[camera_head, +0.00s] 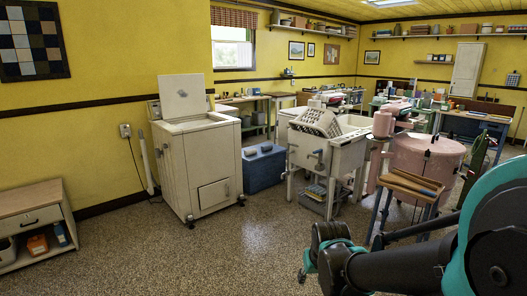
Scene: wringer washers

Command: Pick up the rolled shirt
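I cannot make out the rolled shirt among the small, distant items. The black and teal links of my own arm fill the lower right of the head view and reach left over the floor. No gripper fingers can be made out, so I cannot see whether my gripper holds anything.
A cream washer (205,165) with its lid raised stands at centre left, beside a blue box (264,168). White tubs (341,155) and a pink washer (425,165) stand to the right. A low cabinet (32,216) is at the left. The speckled floor (190,262) in front is clear.

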